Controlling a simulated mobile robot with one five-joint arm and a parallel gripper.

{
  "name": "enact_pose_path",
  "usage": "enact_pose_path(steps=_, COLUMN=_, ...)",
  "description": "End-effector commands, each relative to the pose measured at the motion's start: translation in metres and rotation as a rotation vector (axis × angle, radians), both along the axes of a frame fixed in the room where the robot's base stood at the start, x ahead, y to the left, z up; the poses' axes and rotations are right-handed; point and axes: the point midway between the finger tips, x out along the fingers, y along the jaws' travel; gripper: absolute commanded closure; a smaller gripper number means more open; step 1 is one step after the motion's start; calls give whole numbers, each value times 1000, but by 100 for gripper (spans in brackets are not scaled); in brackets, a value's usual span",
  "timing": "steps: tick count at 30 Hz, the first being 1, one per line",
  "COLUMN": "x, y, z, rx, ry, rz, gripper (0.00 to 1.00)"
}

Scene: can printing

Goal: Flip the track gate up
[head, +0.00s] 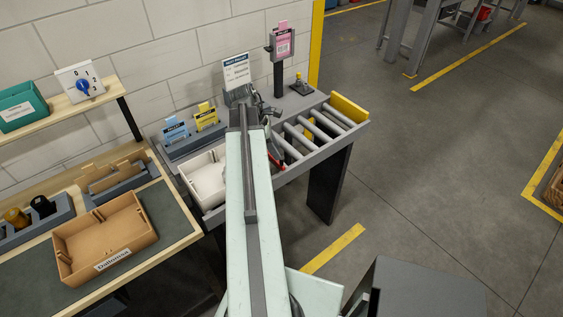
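The roller track (309,156) runs along the wall, with grey rollers and a grey frame. A yellow plate (349,108), which looks like the track gate, sits across the track's far right end. I cannot tell its exact tilt. My pale arm reaches up the middle of the view over the track's left part. My gripper (268,108) shows only as small dark parts past the arm's end, left of the yellow plate and apart from it. Its fingers are too small and partly hidden to read.
A white bin (207,181) sits at the track's left end. A pink card on a dark post (279,78) and a small joystick-like control (300,85) stand behind the track. A bench with a cardboard tray (104,236) is at left. Open floor lies right.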

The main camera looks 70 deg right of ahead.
Motion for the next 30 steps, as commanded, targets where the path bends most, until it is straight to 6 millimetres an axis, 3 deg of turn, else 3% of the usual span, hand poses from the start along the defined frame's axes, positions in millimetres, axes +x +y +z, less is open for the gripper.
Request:
enact_pose_path(steps=1, x=-3, y=-1, z=-14, rx=0, ry=0, rz=-1, gripper=62)
enact_pose_path(steps=9, x=-19, y=-8, z=-58, rx=1, ry=-1, rz=-2, gripper=62)
enact_pose_path(steps=19, x=-23, y=-10, z=-62, rx=1, ry=-1, rz=-1, gripper=62)
enact_pose_path(steps=20, x=-23, y=-10, z=-62, rx=1, ry=-1, rz=-1, gripper=65)
enact_pose_path(steps=24, x=-23, y=-10, z=-61, rx=0, ry=-1, rz=-1, gripper=100)
enact_pose_path(steps=30, x=-23, y=-11, z=-62, rx=0, ry=-1, rz=0, gripper=100)
